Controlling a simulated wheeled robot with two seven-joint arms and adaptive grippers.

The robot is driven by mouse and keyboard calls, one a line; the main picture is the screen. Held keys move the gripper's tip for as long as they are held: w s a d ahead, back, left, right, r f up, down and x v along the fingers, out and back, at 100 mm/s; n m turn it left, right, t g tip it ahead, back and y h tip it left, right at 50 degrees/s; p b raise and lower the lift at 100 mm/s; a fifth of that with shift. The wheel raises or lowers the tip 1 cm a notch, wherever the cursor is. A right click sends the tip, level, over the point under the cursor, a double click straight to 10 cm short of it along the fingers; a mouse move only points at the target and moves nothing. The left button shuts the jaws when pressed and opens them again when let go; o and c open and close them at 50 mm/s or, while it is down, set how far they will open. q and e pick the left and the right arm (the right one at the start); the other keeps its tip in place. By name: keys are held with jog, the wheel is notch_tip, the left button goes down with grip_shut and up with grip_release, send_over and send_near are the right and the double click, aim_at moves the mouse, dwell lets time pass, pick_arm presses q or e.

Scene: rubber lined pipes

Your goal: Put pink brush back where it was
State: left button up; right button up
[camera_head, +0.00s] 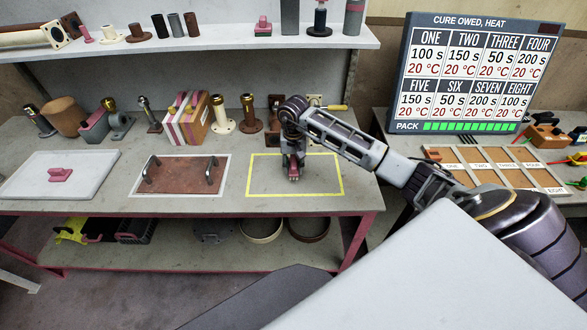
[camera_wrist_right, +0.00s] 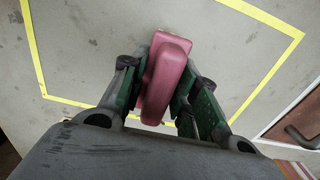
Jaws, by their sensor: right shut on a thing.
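My right gripper (camera_head: 293,173) points down inside the yellow outlined rectangle (camera_head: 249,175) on the workbench. In the right wrist view it (camera_wrist_right: 160,92) is shut on the pink brush (camera_wrist_right: 168,72), with one finger on each side. The brush shows there as a pink block with a rounded raised handle, over the bare surface inside the yellow outline. In the head view, little of the brush (camera_head: 293,178) shows below the fingers. I cannot tell whether it touches the bench. My left gripper is not in view.
A pink-handled block (camera_head: 60,174) sits on a white plate (camera_head: 35,187) at left. A brown plate with two handles (camera_head: 180,175) lies beside the outline. Fittings and a striped box (camera_head: 185,118) stand behind. A panel (camera_head: 478,75) and a compartmented tray (camera_head: 490,168) are right.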

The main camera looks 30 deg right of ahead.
jog(key=shift+f, duration=0.95)
jog(key=shift+f, duration=0.15)
jog(key=o, duration=1)
jog(key=shift+c, duration=0.2)
